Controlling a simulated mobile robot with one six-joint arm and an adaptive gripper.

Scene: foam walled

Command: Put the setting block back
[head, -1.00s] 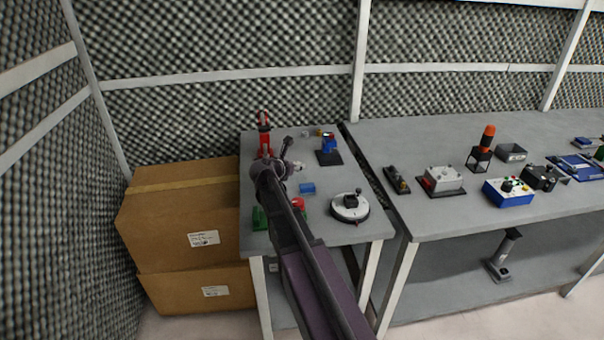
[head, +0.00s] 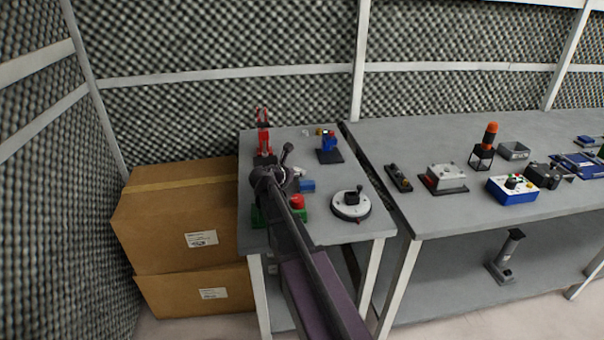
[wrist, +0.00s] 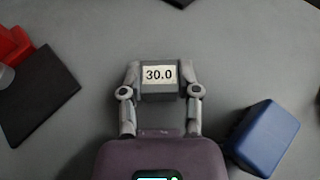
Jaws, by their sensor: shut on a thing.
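The setting block (wrist: 159,80) is a small grey block with a white "30.0" label on its upward face, in the wrist view. My gripper (wrist: 160,92) is shut on it, with one finger against each side. Plain grey tabletop shows around the block; I cannot tell whether it touches the table. In the head view my gripper (head: 284,176) is over the left table (head: 318,220), and I cannot make out the block there.
A blue block (wrist: 264,138) lies close to the right of my gripper. A red device (head: 264,143) on a dark base stands behind it. A round dial device (head: 351,206), a red-topped green item (head: 297,203) and a blue device (head: 329,143) share the table. Cardboard boxes (head: 180,220) stand left.

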